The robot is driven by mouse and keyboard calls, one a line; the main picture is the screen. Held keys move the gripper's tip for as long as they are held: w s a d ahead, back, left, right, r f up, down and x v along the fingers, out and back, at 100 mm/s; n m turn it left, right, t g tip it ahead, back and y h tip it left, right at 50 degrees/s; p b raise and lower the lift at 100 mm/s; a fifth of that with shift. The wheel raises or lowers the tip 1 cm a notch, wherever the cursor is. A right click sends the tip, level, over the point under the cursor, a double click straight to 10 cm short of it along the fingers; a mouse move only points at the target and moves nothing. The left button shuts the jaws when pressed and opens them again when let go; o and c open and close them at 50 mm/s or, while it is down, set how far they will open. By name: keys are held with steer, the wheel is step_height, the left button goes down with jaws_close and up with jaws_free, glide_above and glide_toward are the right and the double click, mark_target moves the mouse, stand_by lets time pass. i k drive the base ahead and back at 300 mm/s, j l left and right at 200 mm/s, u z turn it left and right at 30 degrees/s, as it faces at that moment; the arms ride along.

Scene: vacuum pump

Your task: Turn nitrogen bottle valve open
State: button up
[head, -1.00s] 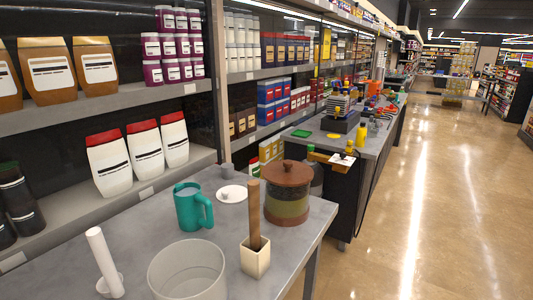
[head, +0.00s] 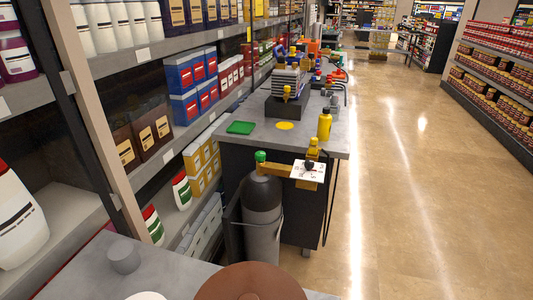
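A dark grey gas bottle (head: 262,215), which looks like the nitrogen bottle, stands upright on the floor against the end of the far workbench. Its green valve knob (head: 261,157) shows on top. A yellow bracket or fitting (head: 290,170) reaches right from the bottle's top along the bench end, with a white card (head: 309,171) bearing a dark knob at its right. I cannot tell whether the valve is open or closed. My gripper is not in view.
The far workbench (head: 265,138) holds a pump-like machine (head: 288,95), a green pad, a yellow disc and a yellow bottle (head: 324,124). A near grey table with a brown lid (head: 250,284) lies in front. Shelves line the left. Open floor (head: 410,200) lies right.

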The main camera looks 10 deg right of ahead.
mark_target(260, 155)
steer(key=i+l, duration=1.45)
steer(key=i+u, duration=0.05)
steer(key=i, duration=0.05)
